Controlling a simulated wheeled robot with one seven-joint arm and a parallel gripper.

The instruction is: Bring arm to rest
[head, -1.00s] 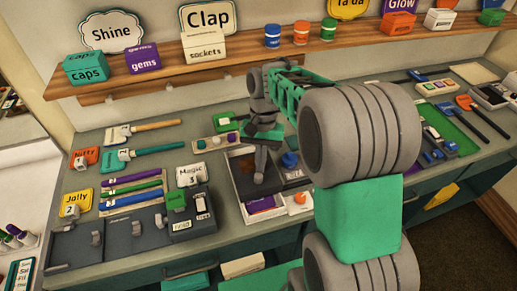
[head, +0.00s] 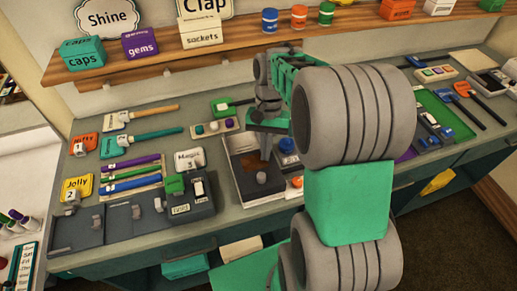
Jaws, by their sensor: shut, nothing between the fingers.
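My gripper (head: 265,150) is at the end of my green and grey arm, above the back part of a dark open tray (head: 243,190) on the workbench. Its fingers point down and hold nothing. They look closed, though they are small and partly hidden by my own arm. A dark round knob-like piece (head: 261,178) sits in the tray, just below and in front of the fingertips, and looks apart from them.
A switch box (head: 190,197) stands to the left. A wooden shelf (head: 230,52) with boxes and jars runs along the wall above. My arm hides the bench's middle.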

